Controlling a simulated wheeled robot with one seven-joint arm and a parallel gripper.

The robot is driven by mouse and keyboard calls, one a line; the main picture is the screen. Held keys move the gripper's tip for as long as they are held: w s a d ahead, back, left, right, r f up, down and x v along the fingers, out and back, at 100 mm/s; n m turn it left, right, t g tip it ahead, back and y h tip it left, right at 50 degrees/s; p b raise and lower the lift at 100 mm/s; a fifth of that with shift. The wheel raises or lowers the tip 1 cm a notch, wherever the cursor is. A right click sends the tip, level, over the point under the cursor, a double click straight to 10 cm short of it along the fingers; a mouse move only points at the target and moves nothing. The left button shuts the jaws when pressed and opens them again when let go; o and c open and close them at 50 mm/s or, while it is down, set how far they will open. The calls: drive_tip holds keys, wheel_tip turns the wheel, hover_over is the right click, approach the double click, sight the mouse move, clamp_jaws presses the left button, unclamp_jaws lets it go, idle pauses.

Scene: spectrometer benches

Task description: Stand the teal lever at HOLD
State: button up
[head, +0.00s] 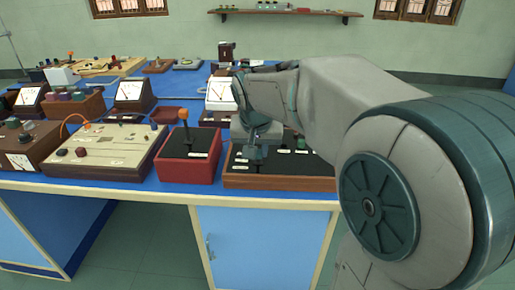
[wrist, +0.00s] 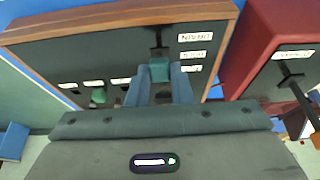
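The teal lever (wrist: 159,70) stands on a dark panel in a wood-edged box (head: 280,183); its block-shaped handle shows in the wrist view. My gripper (wrist: 160,78) has one finger on each side of this handle, with no clear gap, and looks shut on it. Three white labels (wrist: 194,54) run beside the lever's slot; the one nearest the wooden edge seems to read DRAIN, upside down. The handle lies near the lower labels in the wrist view. In the head view my gripper (head: 255,152) reaches down over the box and mostly hides the lever.
A red box (head: 188,168) with an orange-topped lever (head: 184,116) is close beside the box. A cream panel unit (head: 103,150) stands farther left. Meters and other instruments crowd the blue bench behind.

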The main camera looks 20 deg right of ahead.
clamp_jaws()
drive_tip(key=r+g+p, duration=0.1)
drive_tip(key=p, duration=0.2)
drive_tip(key=shift+w+d+p, duration=0.1)
drive_tip(key=shift+w+p, duration=0.2)
drive_tip(key=w+g+p, duration=0.1)
drive_tip(key=p, duration=0.3)
drive_tip(key=w+g+y+p, duration=0.1)
drive_tip(key=g+p, duration=0.1)
drive_tip(key=p, duration=0.2)
drive_tip(key=shift+d+r, duration=0.1)
drive_tip(key=shift+d, duration=0.25)
drive_tip(key=p, duration=0.1)
drive_tip(key=g+p, duration=0.1)
drive_tip(key=shift+w+d+f+y+p, duration=0.2)
drive_tip(key=shift+w+y+p, duration=0.1)
drive_tip(key=shift+w, duration=0.1)
drive_tip(key=o, duration=0.7)
unclamp_jaws()
drive_tip(key=shift+f, duration=0.1)
